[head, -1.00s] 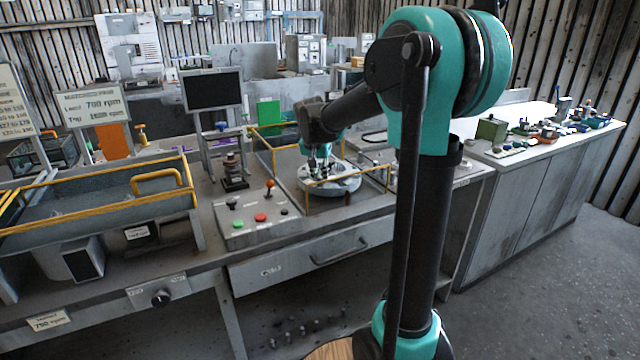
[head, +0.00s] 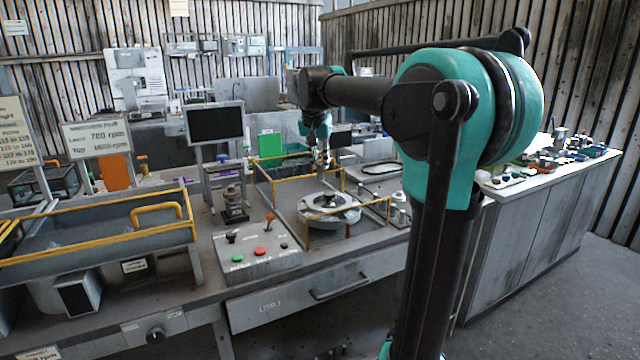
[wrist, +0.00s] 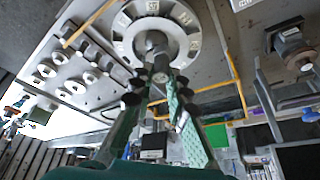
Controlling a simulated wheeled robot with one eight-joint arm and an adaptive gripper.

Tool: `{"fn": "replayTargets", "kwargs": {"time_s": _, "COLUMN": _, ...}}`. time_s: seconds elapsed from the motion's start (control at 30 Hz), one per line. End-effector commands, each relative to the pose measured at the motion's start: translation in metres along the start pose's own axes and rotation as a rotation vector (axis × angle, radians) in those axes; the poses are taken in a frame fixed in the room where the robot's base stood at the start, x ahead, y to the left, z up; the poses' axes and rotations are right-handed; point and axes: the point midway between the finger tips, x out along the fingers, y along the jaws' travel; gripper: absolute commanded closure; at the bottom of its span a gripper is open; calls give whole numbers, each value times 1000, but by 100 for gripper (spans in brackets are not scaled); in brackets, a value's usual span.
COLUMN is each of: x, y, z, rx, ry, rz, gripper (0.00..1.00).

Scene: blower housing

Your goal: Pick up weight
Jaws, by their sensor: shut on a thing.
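My gripper (head: 322,160) hangs above the bench, behind and above the round rotor (head: 331,208), clear of it. In the wrist view my gripper's fingers (wrist: 161,80) are closed on a small grey weight (wrist: 161,76), mostly hidden between the fingertips. The rotor also shows beyond the fingers in the wrist view (wrist: 183,20), a pale ring with a dark hub. Several other round metal weights (wrist: 78,86) stand in a group to the left in the wrist view. In the head view, weights (head: 398,214) stand right of the rotor.
Yellow rails (head: 283,179) surround the rotor's bay. A control box (head: 257,250) with buttons and levers stands in front left, with a dark monitor (head: 214,123) behind. A yellow-railed tray (head: 95,232) fills the left. A side counter (head: 560,170) with small items stands right.

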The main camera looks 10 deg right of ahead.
Motion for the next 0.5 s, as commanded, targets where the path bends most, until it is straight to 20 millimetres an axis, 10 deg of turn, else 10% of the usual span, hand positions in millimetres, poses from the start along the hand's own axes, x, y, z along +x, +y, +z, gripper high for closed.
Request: {"fn": "replayTargets", "kwargs": {"time_s": 0.5, "x": -54, "y": -1, "z": -23, "rx": 0, "ry": 0, "rz": 0, "gripper": 100}}
